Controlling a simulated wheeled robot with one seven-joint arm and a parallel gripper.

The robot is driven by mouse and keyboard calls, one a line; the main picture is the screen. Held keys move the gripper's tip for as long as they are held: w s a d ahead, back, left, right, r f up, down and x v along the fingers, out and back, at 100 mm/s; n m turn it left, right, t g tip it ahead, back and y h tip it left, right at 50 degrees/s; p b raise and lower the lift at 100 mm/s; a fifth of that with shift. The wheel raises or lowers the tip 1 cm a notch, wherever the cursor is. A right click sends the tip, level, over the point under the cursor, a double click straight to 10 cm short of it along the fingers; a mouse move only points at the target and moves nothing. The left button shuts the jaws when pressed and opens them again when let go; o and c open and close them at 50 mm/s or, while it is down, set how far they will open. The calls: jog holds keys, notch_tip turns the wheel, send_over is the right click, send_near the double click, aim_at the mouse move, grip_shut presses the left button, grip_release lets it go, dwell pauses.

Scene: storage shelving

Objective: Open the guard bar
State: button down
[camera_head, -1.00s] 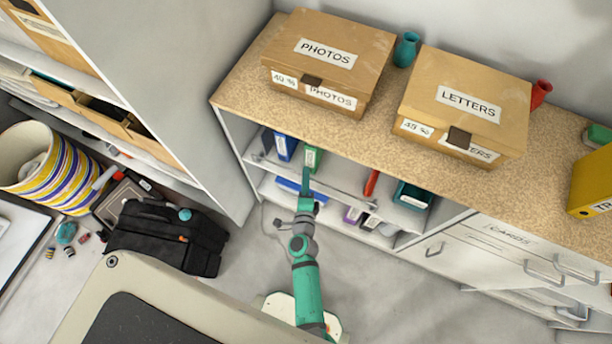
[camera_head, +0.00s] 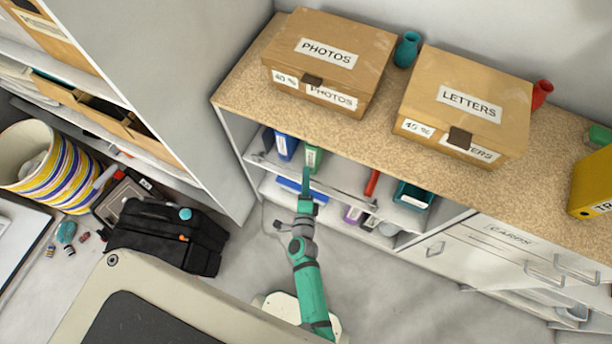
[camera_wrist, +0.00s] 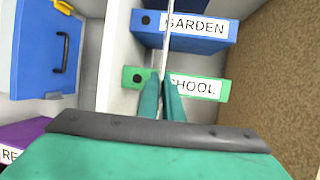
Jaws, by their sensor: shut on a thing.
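The guard bar (camera_head: 340,191) is a thin grey rail across the front of the upper shelf bay of the low cabinet. In the wrist view the bar (camera_wrist: 165,35) runs upright through the picture. My gripper (camera_head: 306,174) is at the bar, and in the wrist view its two green fingers (camera_wrist: 163,88) are shut on it. Behind the bar stand a blue GARDEN binder (camera_wrist: 185,30) and a green SCHOOL binder (camera_wrist: 205,88). The fingers cover part of the SCHOOL label.
The cabinet top (camera_head: 240,88) carries a PHOTOS box (camera_head: 375,60) and a LETTERS box (camera_head: 500,75). A red item (camera_head: 372,182) and a teal bin (camera_head: 412,194) are farther right on the shelf. A black bag (camera_head: 165,238) lies on the left. Floor is clear right of my arm.

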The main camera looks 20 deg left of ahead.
jog(key=shift+s+a+f+n+t, duration=0.15)
jog(key=shift+s+n+t, duration=0.25)
jog(key=shift+t, duration=0.3)
jog(key=shift+s+f+n+t+y, duration=0.3)
jog(key=shift+s+n+t+y, duration=0.3)
jog(key=shift+t+y, duration=0.3)
jog(key=shift+s+f+n+t+y, duration=0.35)
jog(key=shift+s+n+t+y, duration=0.2)
jog(key=shift+n+t+y, duration=0.3)
jog(key=shift+s+f+n+t+y, duration=0.3)
jog(key=shift+s+n+t+y, duration=0.35)
jog(key=shift+t, duration=0.4)
jog(key=shift+f, duration=0.1)
jog(key=c, duration=1.9)
grip_release()
jog(key=shift+c, duration=0.2)
jog(key=s+d+f, duration=0.1)
jog(key=s+d, duration=0.2)
jog(key=s, duration=0.4)
jog(key=s+d+f, duration=0.2)
jog(key=s+d, duration=0.2)
jog(key=s, duration=0.3)
jog(key=shift+s+d, duration=0.2)
